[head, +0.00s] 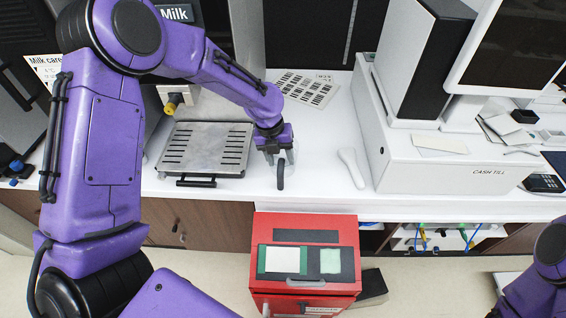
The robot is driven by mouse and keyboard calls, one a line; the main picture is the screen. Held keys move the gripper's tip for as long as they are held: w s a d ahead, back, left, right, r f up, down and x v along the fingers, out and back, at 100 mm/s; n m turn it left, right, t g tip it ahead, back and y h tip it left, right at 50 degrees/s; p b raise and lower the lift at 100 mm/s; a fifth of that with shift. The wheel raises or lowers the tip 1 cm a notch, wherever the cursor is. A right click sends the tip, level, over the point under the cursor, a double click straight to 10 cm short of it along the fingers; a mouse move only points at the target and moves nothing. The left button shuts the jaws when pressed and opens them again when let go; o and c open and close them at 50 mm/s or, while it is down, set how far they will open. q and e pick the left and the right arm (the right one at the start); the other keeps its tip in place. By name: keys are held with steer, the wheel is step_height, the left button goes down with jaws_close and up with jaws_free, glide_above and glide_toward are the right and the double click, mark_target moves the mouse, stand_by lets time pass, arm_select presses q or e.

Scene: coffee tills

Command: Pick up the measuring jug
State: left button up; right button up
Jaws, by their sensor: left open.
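My left gripper (280,172) reaches down to the white counter, just right of the metal drip tray. Its jaws are open, with one dark finger toward the camera. A pale, translucent shape (291,156) shows close beside and behind the fingers; it may be the measuring jug, but the gripper hides most of it. I cannot tell whether the fingers touch it. My right arm shows only in part at the lower right corner, and its gripper is out of view.
The slatted drip tray (205,148) is left of the gripper. A white spoon-like item (352,168) lies to the right, before the cash till (440,165). A printed sheet (308,88) lies behind. A red cabinet (305,232) stands below the counter's front edge.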

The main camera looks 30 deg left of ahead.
arm_select(q)
jaws_close()
